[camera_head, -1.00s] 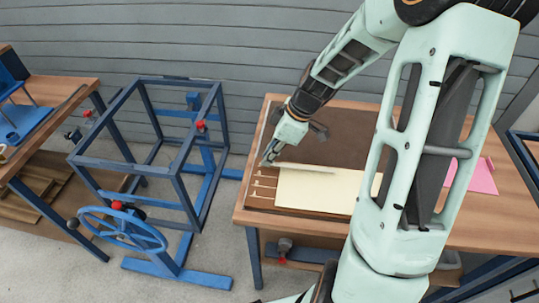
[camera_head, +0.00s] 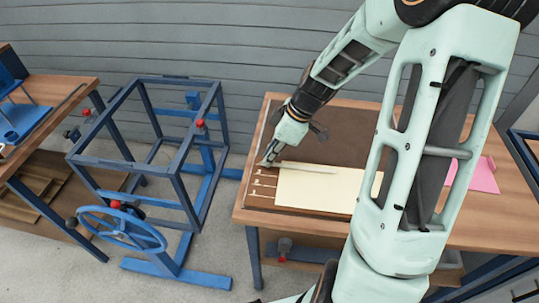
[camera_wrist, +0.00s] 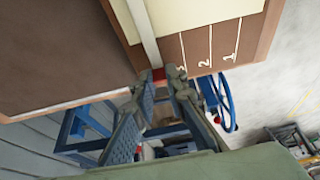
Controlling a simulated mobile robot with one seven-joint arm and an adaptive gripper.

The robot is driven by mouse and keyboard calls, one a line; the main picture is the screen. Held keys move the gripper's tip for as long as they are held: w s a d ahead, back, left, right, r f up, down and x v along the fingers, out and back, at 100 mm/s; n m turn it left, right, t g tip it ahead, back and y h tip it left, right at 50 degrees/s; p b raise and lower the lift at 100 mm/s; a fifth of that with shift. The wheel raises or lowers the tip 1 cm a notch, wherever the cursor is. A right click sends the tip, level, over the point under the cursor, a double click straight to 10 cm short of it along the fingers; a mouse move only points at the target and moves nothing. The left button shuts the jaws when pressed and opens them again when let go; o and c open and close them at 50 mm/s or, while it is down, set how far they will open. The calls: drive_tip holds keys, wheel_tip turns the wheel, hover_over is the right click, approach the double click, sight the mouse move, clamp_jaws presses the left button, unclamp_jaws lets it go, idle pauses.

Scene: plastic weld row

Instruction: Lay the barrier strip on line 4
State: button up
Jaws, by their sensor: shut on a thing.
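My gripper (camera_head: 267,162) is shut on one end of the pale barrier strip (camera_head: 312,168). In the wrist view, my gripper (camera_wrist: 158,80) grips beside a red piece (camera_wrist: 158,73) at the strip's near end. The strip (camera_wrist: 145,32) runs away from the jaws along the far edge of a cream sheet (camera_head: 320,190) on a brown board (camera_head: 330,143). White numbered lines (camera_wrist: 210,45) show beside it; 1 and 2 are readable, and a third mark is partly covered. Line 4 cannot be made out. I cannot tell whether the strip touches the sheet.
The board lies on a wooden table (camera_head: 248,200). A pink sheet (camera_head: 484,178) lies at the right, partly behind my arm. A blue frame with a handwheel (camera_head: 122,228) stands left of the table. Another bench (camera_head: 70,88) is at far left.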

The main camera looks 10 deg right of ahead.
drive_tip(key=shift+f, duration=0.15)
drive_tip(key=o, duration=1.3)
wheel_tip(320, 180, up, 7)
drive_tip(key=p, duration=0.4)
drive_tip(key=shift+p, duration=0.3)
drive_tip(key=shift+w, duration=0.1)
